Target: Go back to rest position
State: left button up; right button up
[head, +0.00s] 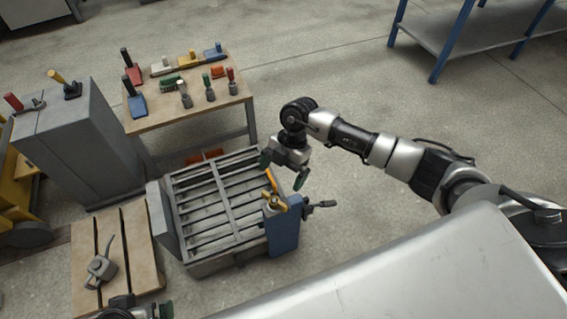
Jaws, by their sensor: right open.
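My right gripper (282,176) is open and empty. It hangs just above the right edge of the grey panel mould (172,240), close to an orange handle (271,180) and a yellow knob (276,203) on the mould's blue end block (284,235). I see no contact between the gripper and the handle. My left gripper (138,310) shows only in part at the bottom edge, below the wooden pallet; its jaws are mostly cut off.
A wooden table (180,112) with several coloured-handled tools stands behind the mould. A grey cabinet (85,150) is at left. A grey tool (101,268) lies on the pallet (140,265). A blue-legged bench (470,40) stands at back right. Floor between is clear.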

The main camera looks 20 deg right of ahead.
pick_arm(q)
jog(key=shift+s+a+g, duration=0.15)
jog(key=shift+s+g, duration=0.15)
jog(key=shift+s, duration=0.15)
pick_arm(e)
jog(key=shift+v, duration=0.8)
